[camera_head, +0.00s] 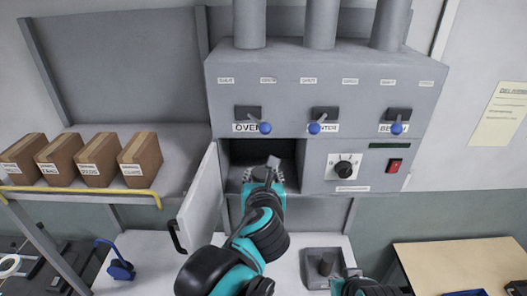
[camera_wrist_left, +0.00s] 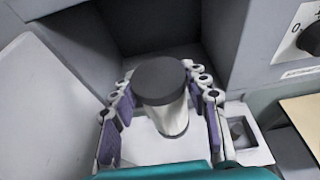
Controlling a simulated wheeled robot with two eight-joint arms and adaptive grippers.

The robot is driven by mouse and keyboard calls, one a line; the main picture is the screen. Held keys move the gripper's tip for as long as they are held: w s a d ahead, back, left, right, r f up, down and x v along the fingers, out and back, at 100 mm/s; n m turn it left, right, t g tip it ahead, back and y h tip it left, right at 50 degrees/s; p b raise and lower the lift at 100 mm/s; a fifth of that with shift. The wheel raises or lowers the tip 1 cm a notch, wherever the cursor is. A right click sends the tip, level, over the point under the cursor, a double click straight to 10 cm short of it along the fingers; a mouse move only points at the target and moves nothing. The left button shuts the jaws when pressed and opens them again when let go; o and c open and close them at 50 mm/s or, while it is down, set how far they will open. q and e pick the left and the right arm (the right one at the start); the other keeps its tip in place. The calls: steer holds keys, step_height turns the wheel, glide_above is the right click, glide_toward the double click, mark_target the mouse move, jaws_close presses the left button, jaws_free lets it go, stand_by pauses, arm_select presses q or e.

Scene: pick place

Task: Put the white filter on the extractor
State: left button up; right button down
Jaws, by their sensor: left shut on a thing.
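My left gripper (camera_head: 264,178) is in front of the open lower compartment (camera_head: 262,152) of the grey wall machine. In the left wrist view its fingers (camera_wrist_left: 160,115) are closed around a cylinder (camera_wrist_left: 172,118) with a whitish body and a dark grey round top, held roughly upright. I cannot tell whether this cylinder is the white filter. No part is clearly marked as the extractor.
The compartment's white door (camera_head: 200,200) stands open on the left. A grey square block (camera_head: 310,258) with a dark round piece is on the white counter (camera_head: 150,250). Several brown boxes (camera_head: 95,160) line the left shelf. A wooden board (camera_head: 455,265) lies at right.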

arm_select(q)
steer(key=w+f+p, duration=0.1)
steer(key=w+p, duration=0.1)
steer(key=w, duration=0.9)
steer(key=shift+w, duration=0.25)
steer(key=o, duration=1.3)
steer(key=shift+w+d+f, duration=0.1)
steer(key=shift+w, duration=0.1)
steer(key=shift+o, duration=0.2)
steer(key=shift+s, duration=0.1)
